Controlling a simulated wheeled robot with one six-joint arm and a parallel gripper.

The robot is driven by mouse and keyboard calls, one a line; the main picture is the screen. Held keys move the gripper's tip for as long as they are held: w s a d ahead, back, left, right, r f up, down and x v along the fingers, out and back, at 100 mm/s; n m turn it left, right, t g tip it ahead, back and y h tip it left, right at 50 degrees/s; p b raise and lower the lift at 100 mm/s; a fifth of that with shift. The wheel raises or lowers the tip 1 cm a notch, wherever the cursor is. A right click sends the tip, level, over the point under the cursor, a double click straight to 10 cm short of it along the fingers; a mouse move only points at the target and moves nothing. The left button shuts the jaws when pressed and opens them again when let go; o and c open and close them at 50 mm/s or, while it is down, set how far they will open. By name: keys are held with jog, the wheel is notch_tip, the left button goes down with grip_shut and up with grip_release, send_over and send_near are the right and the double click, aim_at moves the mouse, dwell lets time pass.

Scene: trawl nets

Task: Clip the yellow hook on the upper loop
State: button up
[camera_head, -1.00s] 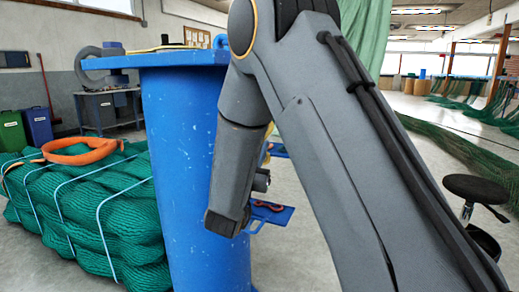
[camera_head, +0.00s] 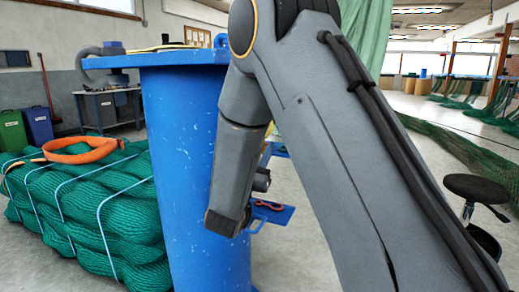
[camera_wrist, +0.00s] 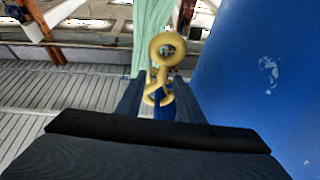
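The yellow hook (camera_wrist: 167,50) shows in the wrist view, with a round ring at its top and a narrower clip part below. The clip part sits between the fingertips of my gripper (camera_wrist: 160,98), which appears shut on it. The ring stands out beyond the fingers. In the head view my arm hides the gripper fingers and the hook. I cannot make out the upper loop in either view.
A tall blue barrel (camera_head: 185,170) stands close beside my forearm; its blue wall (camera_wrist: 265,80) fills the wrist view's right. A small blue shelf (camera_head: 284,214) carries a red item. A strapped green net bundle (camera_head: 90,215) lies left. A black stool (camera_head: 475,188) stands right.

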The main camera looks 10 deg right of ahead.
jog(key=v, duration=0.7)
notch_tip(320, 180, down, 10)
jog(key=n+g+y, duration=0.4)
jog(key=g+y, duration=0.2)
jog(key=y, duration=0.5)
jog(key=s+d+f+n+g, duration=0.1)
jog(key=s+d+f+g, duration=0.15)
jog(key=s, duration=0.55)
jog(key=s+d+f+n+g+y, duration=0.1)
jog(key=s+d+f+g, duration=0.1)
jog(key=s+g, duration=0.35)
jog(key=s+d+f+n+g, duration=0.1)
jog(key=s+d+f+g, duration=0.15)
jog(key=s, duration=0.75)
jog(key=s+a+r+n+g+y, duration=0.1)
jog(key=s+a+r+n+g, duration=0.2)
jog(key=s+a+r, duration=0.65)
jog(key=d+r+m+p, duration=0.3)
jog(key=d+r+p, duration=0.5)
jog(key=p, duration=1.1)
jog(key=shift+s+d+r+h, duration=0.25)
jog(key=shift+s+d+h, duration=0.05)
jog(key=shift+s, duration=0.1)
jog(key=shift+t, duration=0.25)
